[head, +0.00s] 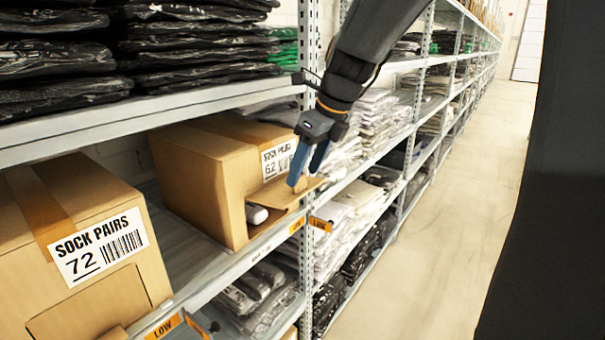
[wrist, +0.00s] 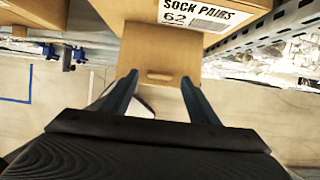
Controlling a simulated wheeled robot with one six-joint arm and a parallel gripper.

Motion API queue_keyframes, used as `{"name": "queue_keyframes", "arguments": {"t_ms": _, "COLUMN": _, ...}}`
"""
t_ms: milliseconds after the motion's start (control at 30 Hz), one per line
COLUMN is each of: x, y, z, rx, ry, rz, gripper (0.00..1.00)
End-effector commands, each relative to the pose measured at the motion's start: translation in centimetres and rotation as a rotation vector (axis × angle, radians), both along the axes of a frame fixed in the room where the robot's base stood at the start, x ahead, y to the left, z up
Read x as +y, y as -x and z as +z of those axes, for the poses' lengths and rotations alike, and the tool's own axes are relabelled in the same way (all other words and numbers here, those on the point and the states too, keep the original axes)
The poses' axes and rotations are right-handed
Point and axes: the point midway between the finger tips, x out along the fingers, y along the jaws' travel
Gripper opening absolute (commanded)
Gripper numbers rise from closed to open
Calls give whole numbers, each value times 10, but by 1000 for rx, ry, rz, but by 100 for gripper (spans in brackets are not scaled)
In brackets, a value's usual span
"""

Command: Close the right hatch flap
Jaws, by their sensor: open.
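The right carton (head: 195,170), labelled SOCK PAIRS 62, stands on the middle shelf. Its hatch flap (head: 287,192) is open and sticks out from the front over the shelf edge. White sock bundles (head: 256,214) show in the opening under it. My gripper (head: 302,177) has blue fingers spread apart, close to the flap's outer end. In the wrist view the flap (wrist: 160,45), with a small slot near its edge, lies ahead between the open fingertips (wrist: 158,78). I cannot tell if a finger touches it. Nothing is held.
A left carton (head: 75,215), labelled SOCK PAIRS 72, stands nearer on the same shelf. A metal upright (head: 309,60) stands right by my gripper. The upper shelf (head: 160,105) holds bagged black garments. The aisle floor (head: 425,240) at right is clear.

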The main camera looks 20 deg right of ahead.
Motion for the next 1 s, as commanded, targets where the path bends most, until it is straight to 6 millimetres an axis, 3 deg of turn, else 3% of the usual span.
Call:
{"name": "queue_keyframes", "arguments": {"t_ms": 200, "x": 6, "y": -6, "z": -21, "rx": 2, "ry": 0, "rz": 2, "gripper": 55}}
{"name": "queue_keyframes", "arguments": {"t_ms": 533, "x": 6, "y": -8, "z": -25, "rx": -1, "ry": 1, "rz": 1, "gripper": 55}}
{"name": "queue_keyframes", "arguments": {"t_ms": 867, "x": 6, "y": -8, "z": -25, "rx": 0, "ry": 1, "rz": 2, "gripper": 1}}
{"name": "queue_keyframes", "arguments": {"t_ms": 1000, "x": 6, "y": -9, "z": -25, "rx": -2, "ry": 0, "rz": 1, "gripper": 0}}
